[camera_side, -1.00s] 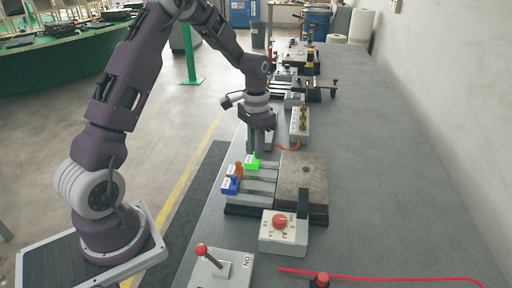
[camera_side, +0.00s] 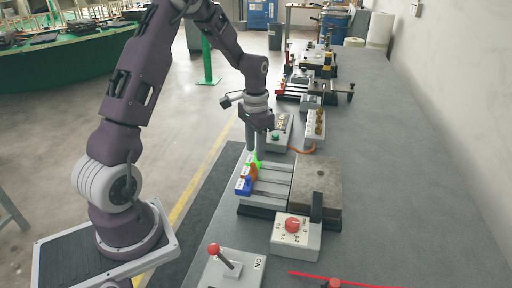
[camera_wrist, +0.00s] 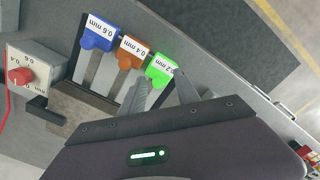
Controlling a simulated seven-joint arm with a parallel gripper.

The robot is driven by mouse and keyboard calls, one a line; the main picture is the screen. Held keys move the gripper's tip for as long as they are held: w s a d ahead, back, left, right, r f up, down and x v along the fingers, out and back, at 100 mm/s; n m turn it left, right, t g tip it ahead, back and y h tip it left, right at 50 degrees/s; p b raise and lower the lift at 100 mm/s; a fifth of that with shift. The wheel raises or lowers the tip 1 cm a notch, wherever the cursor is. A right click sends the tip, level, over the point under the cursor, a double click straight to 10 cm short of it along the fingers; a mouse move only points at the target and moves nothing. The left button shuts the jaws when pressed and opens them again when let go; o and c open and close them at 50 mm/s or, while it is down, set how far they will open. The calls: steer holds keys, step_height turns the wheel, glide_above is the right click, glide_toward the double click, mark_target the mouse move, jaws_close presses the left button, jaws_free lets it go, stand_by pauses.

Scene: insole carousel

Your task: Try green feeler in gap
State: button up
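The green feeler (camera_side: 257,161), labelled 0.2 mm, lies at the far end of a row in a slotted rack (camera_side: 262,211). It also shows in the wrist view (camera_wrist: 158,70), just beyond my fingertips. The orange feeler (camera_side: 251,173), labelled 0.4 mm, and the blue feeler (camera_side: 243,186), labelled 0.6 mm, lie beside it. My gripper (camera_side: 253,147) points down at the green handle and partly covers it in the side view. In the wrist view, my two fingers (camera_wrist: 161,88) stand apart with nothing held between them. I cannot tell whether they touch the handle. The gap cannot be made out.
A brown metal block (camera_side: 318,180) sits right of the rack. A lever box (camera_side: 232,268) is nearest. A grey box with a green button (camera_side: 276,137) stands behind.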

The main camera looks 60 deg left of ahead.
step_height(320, 180, up, 7)
steer(key=shift+r, duration=0.1)
stand_by(0.3)
steer(key=s+d+r+t, duration=0.3)
steer(key=s+d+r, duration=0.6)
steer(key=d+r, duration=0.25)
steer(key=s+d+t, duration=0.1)
steer(key=s+d, duration=0.2)
steer(key=s, duration=0.3)
steer(key=s+d+t, duration=0.1)
steer(key=s+d, duration=0.2)
steer(key=s, duration=0.4)
steer(key=shift+s+d+r+t, duration=0.2)
steer(key=shift+d+t, duration=0.1)
steer(key=shift+d, duration=0.1)
